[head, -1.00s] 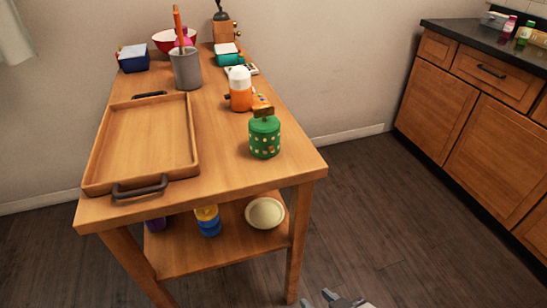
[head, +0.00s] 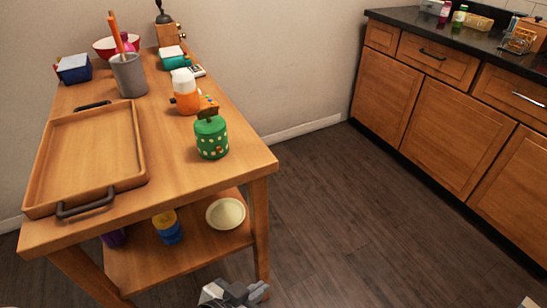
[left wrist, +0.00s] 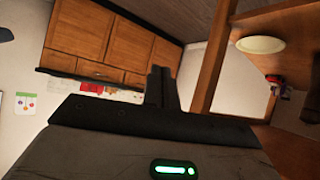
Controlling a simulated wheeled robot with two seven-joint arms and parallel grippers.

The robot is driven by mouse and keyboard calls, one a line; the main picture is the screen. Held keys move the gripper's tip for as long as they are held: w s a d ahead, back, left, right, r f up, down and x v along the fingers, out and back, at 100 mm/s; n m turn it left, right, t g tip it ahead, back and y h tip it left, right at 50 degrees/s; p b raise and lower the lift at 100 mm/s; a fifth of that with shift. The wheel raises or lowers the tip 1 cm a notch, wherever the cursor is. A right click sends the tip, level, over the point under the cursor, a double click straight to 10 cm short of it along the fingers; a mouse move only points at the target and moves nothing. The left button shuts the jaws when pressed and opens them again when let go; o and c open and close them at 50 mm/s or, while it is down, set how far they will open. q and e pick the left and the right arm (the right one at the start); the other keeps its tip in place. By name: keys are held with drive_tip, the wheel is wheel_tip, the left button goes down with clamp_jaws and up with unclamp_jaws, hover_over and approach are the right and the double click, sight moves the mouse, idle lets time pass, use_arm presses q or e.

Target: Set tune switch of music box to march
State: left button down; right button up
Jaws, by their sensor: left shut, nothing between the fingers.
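A green, dotted round box (head: 211,140) with a brown wooden piece on top stands near the right front edge of the wooden table. It looks like the music box. A small orange-brown detail shows low on its side, but I cannot make out a tune switch or its setting. My left gripper (head: 258,291) is low at the bottom of the head view, in front of the table and well apart from the box. Its fingers are shut and empty in the left wrist view (left wrist: 162,86).
The wooden table (head: 178,188) holds a tray (head: 55,145), a grey cup (head: 128,76), an orange-and-white bottle (head: 185,92) and a grinder-like item (head: 171,35). Its lower shelf holds a cream bowl (head: 225,213). Counter cabinets (head: 445,110) stand at right. The floor between is clear.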

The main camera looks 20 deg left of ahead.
use_arm(q)
drive_tip(key=shift+s+f, duration=0.1)
drive_tip(key=w+a+r+m+y+p, duration=0.3)
drive_tip(key=w+r+m+y, duration=0.3)
drive_tip(key=r+m, duration=0.3)
drive_tip(key=w+a+r+m+g+y+p, duration=0.1)
drive_tip(key=w+a+r+m+y+p, duration=0.2)
drive_tip(key=m, duration=1.1)
wheel_tip(320, 180, up, 6)
drive_tip(key=w+a+y, duration=0.2)
drive_tip(key=w+y, duration=0.1)
drive_tip(key=y, duration=0.2)
drive_tip(key=shift+a+m, duration=0.3)
drive_tip(key=shift+m, duration=0.1)
use_arm(e)
drive_tip(key=shift+s+d+r, duration=0.1)
drive_tip(key=shift+d+r, duration=0.2)
drive_tip(key=shift+r, duration=0.3)
drive_tip(key=shift+d+r, duration=0.25)
drive_tip(key=shift+r, duration=0.35)
